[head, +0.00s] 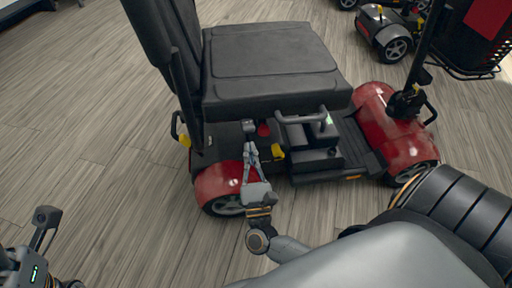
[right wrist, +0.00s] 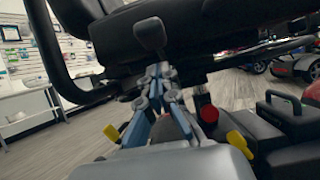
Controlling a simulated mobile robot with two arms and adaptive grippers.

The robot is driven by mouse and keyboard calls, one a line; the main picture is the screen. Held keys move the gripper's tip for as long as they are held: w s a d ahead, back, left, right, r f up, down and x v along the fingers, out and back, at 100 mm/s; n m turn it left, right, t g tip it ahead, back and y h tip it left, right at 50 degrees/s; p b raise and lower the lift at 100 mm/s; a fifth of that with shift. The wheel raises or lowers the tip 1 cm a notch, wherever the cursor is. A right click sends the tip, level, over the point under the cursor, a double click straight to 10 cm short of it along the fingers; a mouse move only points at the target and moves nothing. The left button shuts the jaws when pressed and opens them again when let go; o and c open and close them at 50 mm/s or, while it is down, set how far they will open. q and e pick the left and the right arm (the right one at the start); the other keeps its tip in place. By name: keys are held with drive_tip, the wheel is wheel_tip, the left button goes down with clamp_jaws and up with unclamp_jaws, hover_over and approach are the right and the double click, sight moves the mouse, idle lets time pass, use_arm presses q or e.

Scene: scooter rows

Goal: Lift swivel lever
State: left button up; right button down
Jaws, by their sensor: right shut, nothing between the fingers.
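The swivel lever (head: 248,127) is a small dark paddle under the front edge of the scooter's black seat (head: 270,65). In the right wrist view the lever (right wrist: 150,35) hangs just above the fingertips. My right gripper (head: 249,148) is shut with nothing between its fingers, and its tips are right below the lever. The fingers also show in the right wrist view (right wrist: 159,75); I cannot tell whether they touch the lever. Part of my left arm's end (head: 42,222) shows at the lower left, but its finger state is unclear.
A red knob (right wrist: 208,112) and yellow levers (right wrist: 240,143) sit close beside the gripper. The red scooter body (head: 222,180) lies below. Another scooter (head: 385,32) stands behind; wooden floor is clear at left.

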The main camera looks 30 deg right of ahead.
drive_tip(key=f+v, duration=0.1)
drive_tip(key=v, duration=0.9)
drive_tip(key=shift+p, duration=0.45)
